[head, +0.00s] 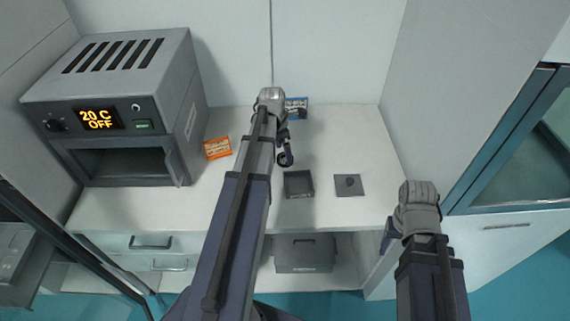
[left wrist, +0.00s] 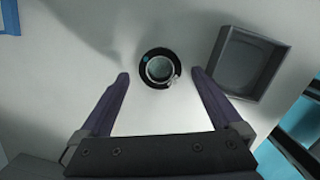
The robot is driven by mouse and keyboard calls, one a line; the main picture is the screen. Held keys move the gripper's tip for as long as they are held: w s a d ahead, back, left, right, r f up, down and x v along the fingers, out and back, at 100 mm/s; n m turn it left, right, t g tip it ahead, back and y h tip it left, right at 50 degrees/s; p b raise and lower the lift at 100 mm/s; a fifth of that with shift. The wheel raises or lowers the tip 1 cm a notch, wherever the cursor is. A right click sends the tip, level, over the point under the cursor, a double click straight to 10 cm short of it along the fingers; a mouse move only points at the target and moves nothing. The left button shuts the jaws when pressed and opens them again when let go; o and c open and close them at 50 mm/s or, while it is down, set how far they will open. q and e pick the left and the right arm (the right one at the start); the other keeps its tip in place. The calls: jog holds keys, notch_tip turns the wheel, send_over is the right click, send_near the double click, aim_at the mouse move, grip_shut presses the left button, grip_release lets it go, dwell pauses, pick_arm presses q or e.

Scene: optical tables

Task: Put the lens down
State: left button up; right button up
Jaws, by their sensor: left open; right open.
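The lens (left wrist: 160,68), a round glass in a black ring mount with a small teal mark, shows face-on in the left wrist view. In the head view it is a small dark ring (head: 286,159) on or just above the white tabletop. My left gripper (left wrist: 160,75) is open, its two fingers on either side of the lens with visible gaps. In the head view my left arm partly hides this gripper. My right gripper (head: 388,235) is open and empty at the table's front right; its fingers are mostly hidden.
A dark square open tray (head: 299,185) and a flat grey plate with a dark round spot (head: 348,185) lie near the lens. An orange box (head: 217,148) and a blue box (head: 297,106) lie further back. An oven (head: 125,110) stands at the left.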

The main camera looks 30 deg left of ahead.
aim_at(284, 158)
pick_arm(q)
notch_tip(284, 158, down, 3)
jog(key=shift+w+d+r+b, duration=0.1)
jog(key=shift+w+r+b, duration=0.1)
jog(key=shift+b, duration=0.6)
pick_arm(e)
notch_tip(284, 158, down, 2)
jog(key=shift+f, duration=0.25)
pick_arm(q)
jog(key=shift+s+r, duration=0.1)
jog(key=c, duration=1.5)
jog(key=shift+r, duration=0.1)
pick_arm(e)
jog(key=shift+r, duration=0.15)
pick_arm(q)
notch_tip(284, 158, up, 10)
jog(key=p, duration=1)
pick_arm(e)
notch_tip(284, 158, up, 10)
